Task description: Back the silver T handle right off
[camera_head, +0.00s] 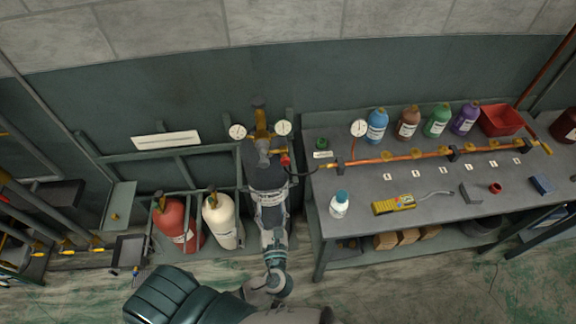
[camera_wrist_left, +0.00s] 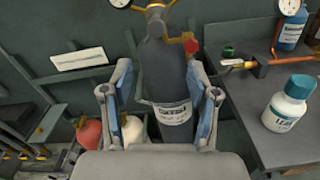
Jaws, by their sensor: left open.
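A dark grey cylinder (camera_head: 266,172) with a white label stands upright against the wall frame; it also fills the middle of the left wrist view (camera_wrist_left: 166,75). On its top is a brass regulator (camera_head: 262,127) with two round white gauges (camera_head: 237,132) (camera_head: 283,127) and a red knob (camera_wrist_left: 191,46). A silver T handle cannot be made out clearly; a small greyish part (camera_wrist_left: 155,13) shows at the regulator in the left wrist view. My left gripper (camera_head: 268,200) is open and empty in front of the cylinder, below the regulator. My right gripper is out of view.
A red cylinder (camera_head: 176,222) and a cream one (camera_head: 219,220) stand to the left. The grey bench (camera_head: 430,195) on the right carries a copper pipe (camera_head: 400,158), several bottles, a white bottle (camera_head: 339,205), a yellow meter (camera_head: 393,205) and a red bin (camera_head: 501,121). A hose runs from the regulator towards the bench.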

